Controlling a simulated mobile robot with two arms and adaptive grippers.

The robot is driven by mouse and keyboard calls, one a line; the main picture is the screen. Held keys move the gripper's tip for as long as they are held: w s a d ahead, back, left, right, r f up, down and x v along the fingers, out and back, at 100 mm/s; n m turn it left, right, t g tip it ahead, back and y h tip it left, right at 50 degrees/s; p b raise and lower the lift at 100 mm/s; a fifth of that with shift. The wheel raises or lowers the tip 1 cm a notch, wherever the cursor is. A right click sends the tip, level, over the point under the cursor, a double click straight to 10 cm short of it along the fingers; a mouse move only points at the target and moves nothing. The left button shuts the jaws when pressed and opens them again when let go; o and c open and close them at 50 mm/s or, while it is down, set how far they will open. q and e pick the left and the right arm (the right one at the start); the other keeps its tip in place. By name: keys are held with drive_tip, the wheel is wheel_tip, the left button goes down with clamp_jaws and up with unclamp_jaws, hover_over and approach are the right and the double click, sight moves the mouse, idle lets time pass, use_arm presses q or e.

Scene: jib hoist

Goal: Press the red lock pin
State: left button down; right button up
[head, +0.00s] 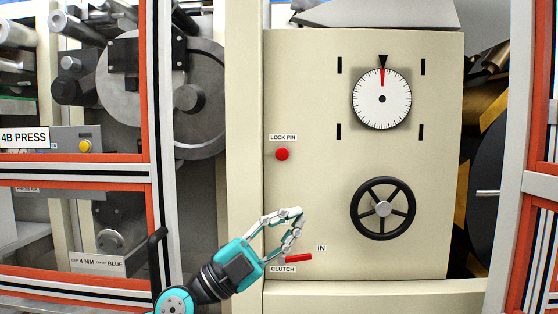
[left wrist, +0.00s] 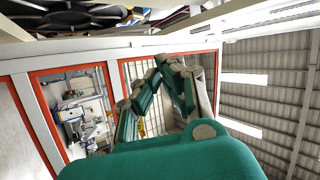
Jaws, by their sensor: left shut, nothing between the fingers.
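The red lock pin (head: 282,154) is a round red knob on the left side of the cream panel (head: 320,200), under the label "LOCK PIN". My left gripper (head: 300,212) is below the pin and a little to its right, apart from it in the picture. Its fingers are shut and empty. In the left wrist view the gripper (left wrist: 172,62) points toward the top of the picture, and the pin does not show there. My right gripper is in neither view.
The red clutch lever (head: 298,258), by the labels "IN" and "CLUTCH", is just below my left gripper. A black handwheel (head: 408,209) is to the right. A white dial (head: 398,112) with a red needle pointing up is above it. Orange-framed guards (head: 150,230) stand on both sides.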

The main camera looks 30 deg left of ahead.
sight(279, 158)
use_arm(q)
drive_tip(key=s+a+r+g+y, duration=0.1)
drive_tip(key=a+r+g+y, duration=0.1)
drive_tip(key=a+r+y, duration=0.6)
drive_tip(key=a+y, duration=0.2)
drive_tip(key=shift+s+a+r+g, duration=0.25)
drive_tip(key=shift+a+r+g, duration=0.05)
drive_tip(key=shift+g, duration=0.1)
drive_tip(key=shift+w, duration=0.1)
drive_tip(key=p+x, duration=0.3)
drive_tip(key=x, duration=0.1)
drive_tip(key=a+p+x, duration=0.1)
drive_tip(key=p+x, duration=0.2)
drive_tip(key=p, duration=0.1)
drive_tip(key=p+x, duration=0.3)
drive_tip(key=x, duration=0.1)
drive_tip(key=shift+w+a+r+p, duration=0.2)
drive_tip(key=shift+w+p, duration=0.15)
drive_tip(key=shift+w, duration=0.2)
drive_tip(key=shift+w+a+f+p, duration=0.25)
drive_tip(key=shift+w+a+p, duration=0.15)
drive_tip(key=shift+w+a, duration=0.15)
drive_tip(key=shift+d, duration=0.1)
